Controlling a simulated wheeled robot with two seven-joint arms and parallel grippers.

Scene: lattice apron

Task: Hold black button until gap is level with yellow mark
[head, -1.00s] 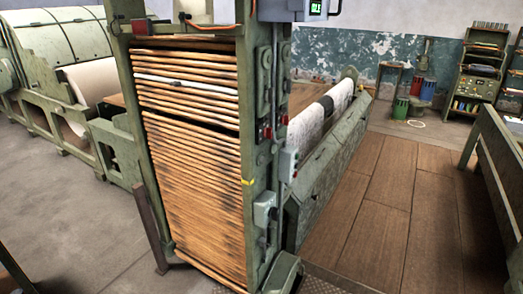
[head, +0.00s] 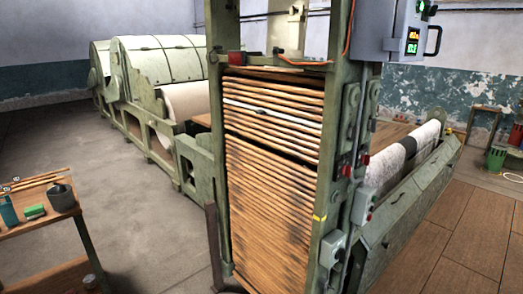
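The tall green frame (head: 339,120) holds a stack of wooden slats (head: 268,205), with one pale slat near the top. A dark gap (head: 272,151) crosses the stack in its upper part. The yellow mark (head: 320,218) is on the frame's right post, clearly lower than the gap. A small grey control box (head: 362,204) with red and green spots is fixed to the right side of the post. I cannot make out a black button. Neither of my grippers is in view.
A display box (head: 398,38) with lit digits is at the top right. A wooden table (head: 35,222) with a pot and small items stands at the left. Grey floor (head: 140,225) is clear between it and the frame. A fabric roller (head: 405,155) lies behind at right.

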